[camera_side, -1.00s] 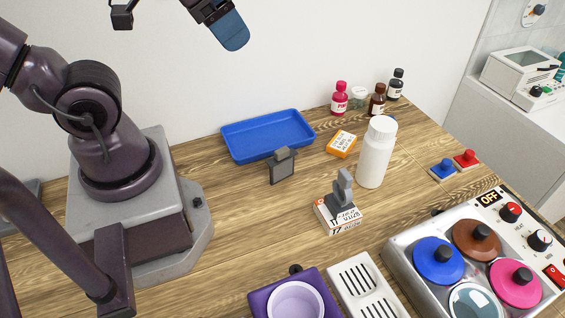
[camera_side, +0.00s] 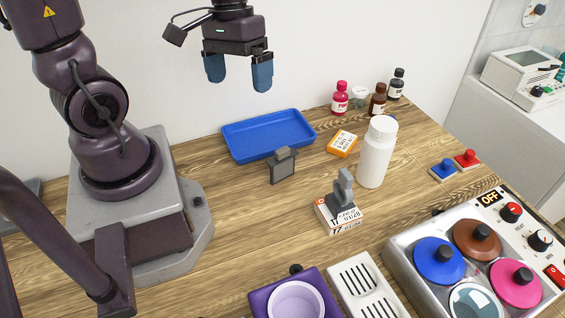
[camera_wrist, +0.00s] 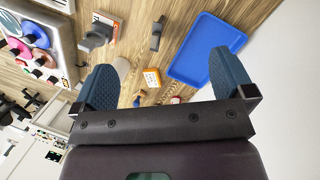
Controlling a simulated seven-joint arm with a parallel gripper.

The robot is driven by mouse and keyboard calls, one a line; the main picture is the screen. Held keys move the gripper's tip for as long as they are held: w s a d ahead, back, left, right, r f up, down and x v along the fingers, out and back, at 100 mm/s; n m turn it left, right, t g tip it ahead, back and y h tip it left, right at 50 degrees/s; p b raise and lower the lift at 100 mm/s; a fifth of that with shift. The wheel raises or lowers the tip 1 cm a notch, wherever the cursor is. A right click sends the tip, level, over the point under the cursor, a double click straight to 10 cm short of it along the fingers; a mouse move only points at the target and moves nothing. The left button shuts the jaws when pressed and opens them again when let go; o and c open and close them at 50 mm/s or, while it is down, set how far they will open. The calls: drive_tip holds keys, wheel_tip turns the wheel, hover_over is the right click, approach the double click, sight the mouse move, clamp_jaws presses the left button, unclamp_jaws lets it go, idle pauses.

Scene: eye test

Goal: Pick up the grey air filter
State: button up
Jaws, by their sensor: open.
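A grey flat panel with a grip on top, which looks like the air filter (camera_side: 283,172), stands upright on the wooden table in front of the blue tray. It also shows at the top middle of the wrist view (camera_wrist: 156,36). A second grey piece (camera_side: 344,197), clamp-like, sits on a white and orange box (camera_side: 339,219) to its right; I cannot fully tell which is the filter. My gripper (camera_side: 238,78) is open and empty, fingers pointing down, high above the table. In the side view it is up and left of the grey panel. Nothing hides the panel.
The blue tray (camera_side: 240,153) lies close behind the panel. An orange carton (camera_side: 342,144), a white bottle (camera_side: 376,152) and small bottles stand to the right. A purple pot holder (camera_side: 260,303), a white slotted rack (camera_side: 365,290) and a lidded heater unit (camera_side: 400,262) fill the front.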

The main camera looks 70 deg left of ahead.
sight(283, 150)
drive_tip(key=w+f+n+t+h, duration=0.1)
drive_tip(key=w+f+n+h, duration=0.1)
drive_tip(key=f+n+h, duration=0.1)
drive_tip(key=w+f+n+t+h, duration=0.1)
drive_tip(key=w+f+n+h, duration=0.1)
drive_tip(key=f+n+h, duration=0.2)
drive_tip(key=w+f+n+t+h, duration=0.1)
drive_tip(key=w+f+n+h, duration=0.1)
drive_tip(key=f+n+h, duration=0.2)
drive_tip(key=shift+w+a+f+n, duration=0.15)
drive_tip(key=shift+f+n, duration=0.65)
drive_tip(key=shift+f, duration=0.65)
drive_tip(key=shift+w+a+f+n, duration=0.1)
drive_tip(key=shift+f+n, duration=0.7)
drive_tip(key=shift+f, duration=0.6)
drive_tip(key=x, duration=0.5)
drive_tip(key=c, duration=0.9)
